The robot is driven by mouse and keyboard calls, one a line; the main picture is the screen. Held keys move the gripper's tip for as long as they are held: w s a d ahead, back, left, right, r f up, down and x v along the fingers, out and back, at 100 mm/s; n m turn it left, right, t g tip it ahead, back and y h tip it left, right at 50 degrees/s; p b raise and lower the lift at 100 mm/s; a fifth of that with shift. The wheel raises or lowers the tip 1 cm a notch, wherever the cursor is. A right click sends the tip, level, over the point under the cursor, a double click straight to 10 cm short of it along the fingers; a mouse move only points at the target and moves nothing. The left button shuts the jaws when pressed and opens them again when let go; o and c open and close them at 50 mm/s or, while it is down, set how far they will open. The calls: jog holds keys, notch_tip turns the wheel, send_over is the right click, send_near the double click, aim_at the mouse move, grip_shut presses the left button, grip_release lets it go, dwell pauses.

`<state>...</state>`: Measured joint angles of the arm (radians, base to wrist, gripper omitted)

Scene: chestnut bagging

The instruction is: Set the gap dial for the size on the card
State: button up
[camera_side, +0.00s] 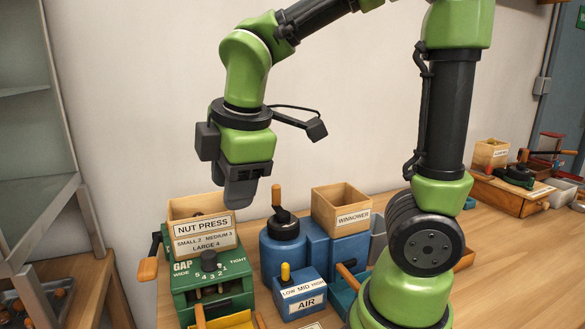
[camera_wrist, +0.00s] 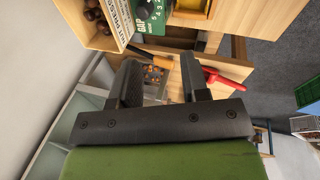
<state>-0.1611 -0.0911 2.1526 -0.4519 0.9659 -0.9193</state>
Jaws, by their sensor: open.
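The black gap dial (camera_side: 209,260) sits on the green nut press (camera_side: 180,283), under numbers running from WIDE to TIGHT. Its setting is too small to read. The sign (camera_side: 204,233) above it reads SMALL 2, MEDIUM 3, LARGE 4. In the wrist view the dial (camera_wrist: 142,10) and sign (camera_wrist: 122,16) show at the top edge. A white card (camera_side: 312,326) is cut off at the bottom edge; its text cannot be read. My gripper (camera_side: 238,197) hangs above and slightly right of the dial, apart from it. In the wrist view my gripper (camera_wrist: 160,78) is open and empty.
The press has a wooden hopper (camera_side: 182,209) holding chestnuts and an orange-handled lever (camera_side: 147,268) at its left. The blue winnower (camera_side: 350,247) and AIR box (camera_side: 300,300) with a yellow knob stand to the right. A shelf unit (camera_side: 35,190) is at far left.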

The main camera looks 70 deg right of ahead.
jog(key=s+r+m+t+y, duration=0.2)
jog(key=s+r+m, duration=0.1)
jog(key=s+m, duration=0.55)
jog(key=n+g+h, duration=0.3)
jog(key=n+h, duration=0.2)
jog(key=n, duration=1.4)
send_near(208, 254)
jog(key=shift+n+g, duration=0.3)
jog(key=shift+n, duration=0.25)
jog(key=x, duration=1)
jog(key=shift+w+r, duration=0.1)
jog(key=shift+w, duration=0.1)
jog(key=shift+w+m, duration=0.1)
jog(key=shift+m, duration=0.5)
jog(key=shift+r+n, duration=0.1)
jog(key=shift+n, duration=0.6)
jog(key=v, duration=1)
jog(key=s+r+m+t+y, duration=0.2)
jog(key=s+r+m, duration=0.3)
jog(key=m, duration=0.8)
jog(key=s+r+m+t+y, duration=0.3)
jog(key=s+r+m+y, duration=0.1)
jog(key=s+m, duration=0.7)
jog(key=r+m, duration=0.1)
jog(key=m, duration=0.1)
jog(key=shift+s+a+m+t, duration=0.15)
jog(key=shift+a+m+t, duration=0.05)
jog(key=shift+m+t, duration=0.1)
